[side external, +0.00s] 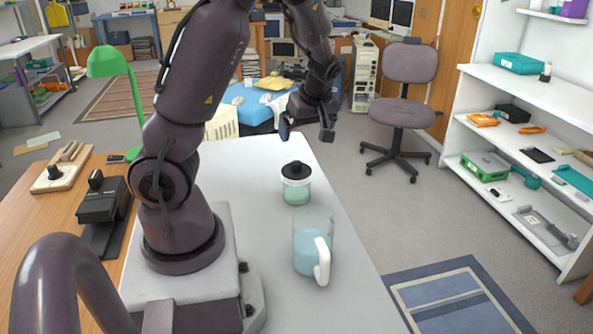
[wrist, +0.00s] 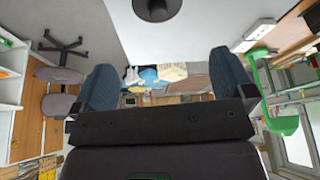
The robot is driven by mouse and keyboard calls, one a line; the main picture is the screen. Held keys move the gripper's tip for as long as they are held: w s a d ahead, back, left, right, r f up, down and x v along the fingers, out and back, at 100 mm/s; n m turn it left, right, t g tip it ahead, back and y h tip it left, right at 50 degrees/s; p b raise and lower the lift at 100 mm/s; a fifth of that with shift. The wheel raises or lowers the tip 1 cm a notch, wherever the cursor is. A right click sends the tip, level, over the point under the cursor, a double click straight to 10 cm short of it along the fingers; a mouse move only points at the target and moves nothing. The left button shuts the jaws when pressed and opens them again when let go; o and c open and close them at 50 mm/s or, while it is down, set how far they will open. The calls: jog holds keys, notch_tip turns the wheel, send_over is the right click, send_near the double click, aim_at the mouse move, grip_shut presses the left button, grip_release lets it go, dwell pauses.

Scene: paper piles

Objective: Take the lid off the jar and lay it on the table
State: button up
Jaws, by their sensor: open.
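The jar (side external: 296,194) stands upright on the white table (side external: 257,165), clear-walled with pale green contents. Its black lid (side external: 295,171), with a small knob, sits on top. In the wrist view a dark round shape at the top edge, cut off by the frame, looks like the lid (wrist: 157,9). My gripper (side external: 306,130) is open and empty, above and beyond the jar, apart from it. Its two blue-padded fingers show spread in the wrist view (wrist: 166,85).
A clear pitcher (side external: 306,250) with bluish contents and a white handle stands nearer the camera than the jar. The table is bare beyond the jar. A wooden desk (side external: 35,225) with a black device (side external: 103,203) adjoins on the left.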

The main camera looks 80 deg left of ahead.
send_over(297, 163)
jog(key=d, duration=0.2)
jog(key=shift+n, duration=0.3)
jog(key=f, duration=0.6)
jog(key=shift+w+a+f, duration=0.2)
jog(key=shift+f, duration=0.05)
jog(key=shift+x, duration=3)
jog(key=shift+w+d, duration=0.15)
jog(key=shift+c, duration=0.5)
jog(key=c, duration=0.6)
